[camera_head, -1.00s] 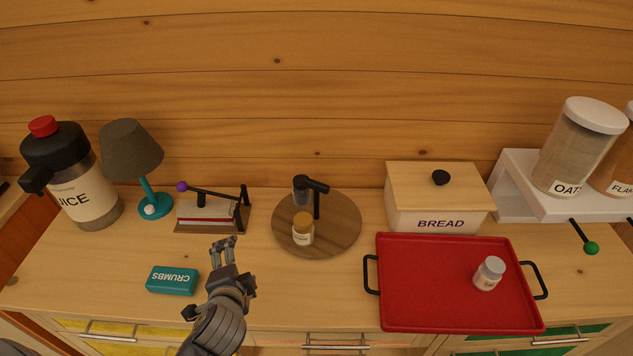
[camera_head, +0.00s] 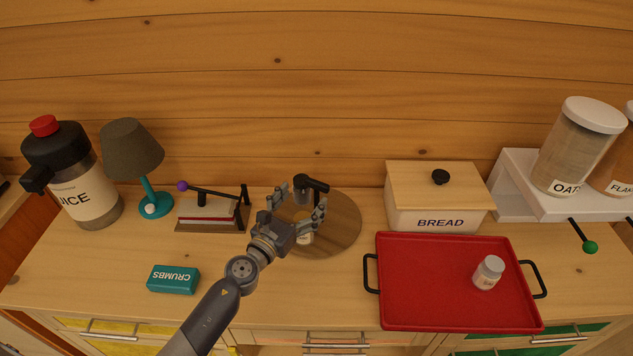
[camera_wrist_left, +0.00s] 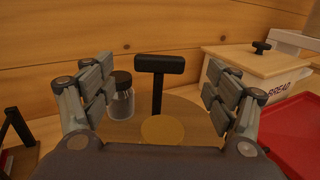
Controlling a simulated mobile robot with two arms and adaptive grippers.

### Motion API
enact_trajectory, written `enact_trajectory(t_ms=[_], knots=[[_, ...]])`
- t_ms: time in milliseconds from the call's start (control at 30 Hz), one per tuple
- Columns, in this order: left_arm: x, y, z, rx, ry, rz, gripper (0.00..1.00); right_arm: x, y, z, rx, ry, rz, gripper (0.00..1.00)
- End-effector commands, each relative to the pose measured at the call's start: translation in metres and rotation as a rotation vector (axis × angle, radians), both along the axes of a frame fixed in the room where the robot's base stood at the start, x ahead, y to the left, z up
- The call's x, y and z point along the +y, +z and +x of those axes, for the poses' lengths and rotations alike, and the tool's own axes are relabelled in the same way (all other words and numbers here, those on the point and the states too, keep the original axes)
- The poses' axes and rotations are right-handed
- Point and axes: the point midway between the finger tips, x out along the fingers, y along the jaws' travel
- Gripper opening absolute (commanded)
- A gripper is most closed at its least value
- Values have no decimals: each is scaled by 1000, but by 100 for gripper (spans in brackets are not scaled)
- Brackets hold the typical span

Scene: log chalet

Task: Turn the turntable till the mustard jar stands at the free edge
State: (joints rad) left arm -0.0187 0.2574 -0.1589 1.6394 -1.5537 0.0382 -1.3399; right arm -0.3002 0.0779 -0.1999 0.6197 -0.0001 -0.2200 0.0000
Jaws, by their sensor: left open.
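The turntable (camera_head: 345,222) is a round wooden disc on the counter, with a black T-shaped handle (camera_head: 318,186) standing up from it. The handle also shows in the left wrist view (camera_wrist_left: 159,64). The mustard jar (camera_head: 305,239) stands on the turntable's near side, mostly covered by my gripper. Its round yellow lid (camera_wrist_left: 163,130) shows in the left wrist view. A clear jar with a dark lid (camera_wrist_left: 121,97) stands behind and left of it. My left gripper (camera_head: 299,207) is open over the near part of the turntable, fingers either side of the yellow lid. I cannot tell whether they touch anything.
A red tray (camera_head: 410,310) with a small white-lidded jar (camera_head: 488,272) lies to the right. Behind it is a bread box (camera_head: 440,200). The front middle counter is clear.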

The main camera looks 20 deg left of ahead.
Motion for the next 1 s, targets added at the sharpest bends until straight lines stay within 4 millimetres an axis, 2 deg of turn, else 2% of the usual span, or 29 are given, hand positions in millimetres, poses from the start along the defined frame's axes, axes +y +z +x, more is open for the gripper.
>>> enact_trajectory(t_ms=[33,200,400,567,833,867,1000], knots=[[-2,1,11,-3,1,-2,80,0,0,0,0,0,0,100],[-8,0,41,-2,2,-2,80,-2,-3,0,0,1,-2,100],[-14,0,65,0,1,-3,80,-3,-6,0,-1,1,-3,100],[-15,0,73,-1,2,-2,80,-3,-7,0,-1,2,-4,100],[-15,0,74,1,1,-3,80,-3,-7,0,-1,2,-3,100],[-15,0,74,1,1,-3,75,-3,-7,0,-1,2,-3,100],[-15,0,74,1,2,-3,44,-3,-7,0,-1,2,-3,100]])
